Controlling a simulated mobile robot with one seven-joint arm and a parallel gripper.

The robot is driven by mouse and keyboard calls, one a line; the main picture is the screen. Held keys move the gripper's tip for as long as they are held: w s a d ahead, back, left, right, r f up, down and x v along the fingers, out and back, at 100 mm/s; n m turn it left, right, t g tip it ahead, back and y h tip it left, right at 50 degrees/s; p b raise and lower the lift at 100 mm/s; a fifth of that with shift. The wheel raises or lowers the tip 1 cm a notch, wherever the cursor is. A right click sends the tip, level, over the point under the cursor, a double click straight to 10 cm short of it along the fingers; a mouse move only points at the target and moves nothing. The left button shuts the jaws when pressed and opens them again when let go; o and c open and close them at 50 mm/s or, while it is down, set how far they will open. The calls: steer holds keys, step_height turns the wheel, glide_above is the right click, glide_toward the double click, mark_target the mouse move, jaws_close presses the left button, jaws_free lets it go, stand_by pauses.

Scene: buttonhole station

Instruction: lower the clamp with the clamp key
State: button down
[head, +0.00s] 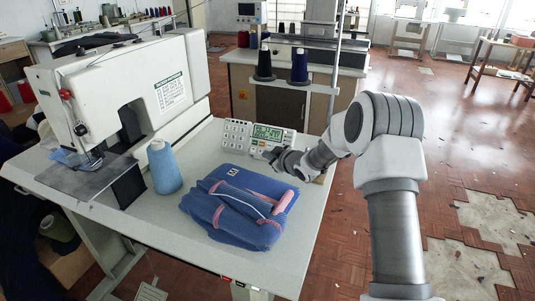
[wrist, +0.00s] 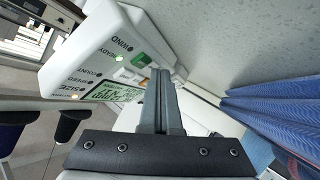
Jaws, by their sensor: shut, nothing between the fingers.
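The control panel (head: 240,138), a white box with keys and a green display, stands on the table right of the sewing machine. It fills the upper left of the wrist view (wrist: 75,55), turned on its side, with WIND, READY, COUNT and SIZE labels. My gripper (head: 275,155) is shut and empty at the panel's right front. In the wrist view its closed fingers (wrist: 160,76) overlap the panel's key area; I cannot tell whether they touch it. Which key is the clamp key cannot be read. The machine's clamp area (head: 88,160) is under the needle; its height is unclear.
The white sewing machine (head: 125,85) stands at the left. The garments also show at the right in the wrist view (wrist: 275,110). The table's front right is clear.

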steer(key=shift+s, duration=0.1)
steer(key=shift+s+a+r, duration=0.25)
steer(key=shift+s+r, duration=0.1)
steer(key=shift+s, duration=0.2)
steer(key=shift+s+a+r+b, duration=0.2)
steer(key=shift+s+a+r, duration=0.15)
steer(key=shift+s, duration=0.35)
steer(key=shift+s+a+r+b, duration=0.2)
steer(key=shift+s+r, duration=0.25)
steer(key=shift+s, duration=0.2)
steer(key=shift+s+a+r+b, duration=0.2)
steer(key=shift+s+a+r, duration=0.15)
steer(key=shift+s, duration=0.35)
steer(key=shift+d+r, duration=0.1)
steer(key=shift+r, duration=0.05)
